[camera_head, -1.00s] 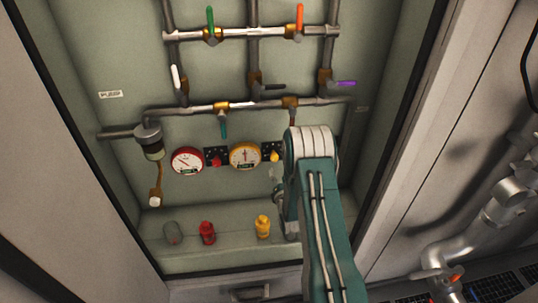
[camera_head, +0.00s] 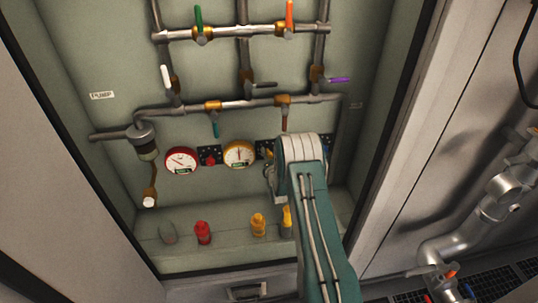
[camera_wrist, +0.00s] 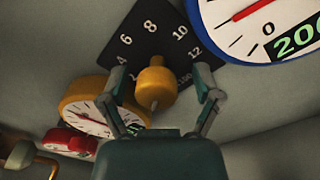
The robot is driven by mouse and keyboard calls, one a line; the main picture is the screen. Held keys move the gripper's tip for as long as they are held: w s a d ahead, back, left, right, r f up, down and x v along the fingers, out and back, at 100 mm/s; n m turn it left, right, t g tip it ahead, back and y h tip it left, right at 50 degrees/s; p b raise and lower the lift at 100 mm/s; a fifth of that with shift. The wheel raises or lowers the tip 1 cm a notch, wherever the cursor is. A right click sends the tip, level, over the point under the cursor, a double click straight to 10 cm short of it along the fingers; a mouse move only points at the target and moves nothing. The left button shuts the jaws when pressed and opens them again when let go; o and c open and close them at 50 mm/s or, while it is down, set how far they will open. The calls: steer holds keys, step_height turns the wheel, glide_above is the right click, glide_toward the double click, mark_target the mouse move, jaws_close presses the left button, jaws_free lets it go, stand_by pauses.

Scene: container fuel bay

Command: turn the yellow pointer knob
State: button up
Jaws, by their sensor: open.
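The yellow pointer knob (camera_wrist: 155,82) sits on a black dial plate (camera_wrist: 150,35) with white numbers in the wrist view. My gripper (camera_wrist: 163,80) is open, with one finger on each side of the knob. I see a gap on both sides, wider on the right. In the head view, my arm hides the knob and most of my gripper; only the left part of the black plate (camera_head: 262,150) shows there.
A yellow gauge (camera_wrist: 90,103) lies close left of the knob, a blue-rimmed gauge (camera_wrist: 265,25) to the upper right. A red gauge (camera_head: 181,160) and red knob (camera_head: 210,159) are further left. Pipes with valves (camera_head: 213,105) run above; red (camera_head: 203,232) and yellow (camera_head: 258,225) objects stand on the ledge below.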

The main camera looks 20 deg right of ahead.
steer(key=shift+a, duration=0.25)
jaws_close()
steer(key=m, duration=0.6)
steer(key=shift+m, duration=0.3)
steer(key=m, duration=1.1)
steer(key=shift+h, duration=0.4)
steer(key=m, duration=0.5)
steer(key=shift+w+r, duration=0.1)
steer(key=m, duration=0.5)
steer(key=shift+m, duration=0.3)
steer(key=shift+r+m, duration=0.1)
steer(key=shift+m, duration=2.1)
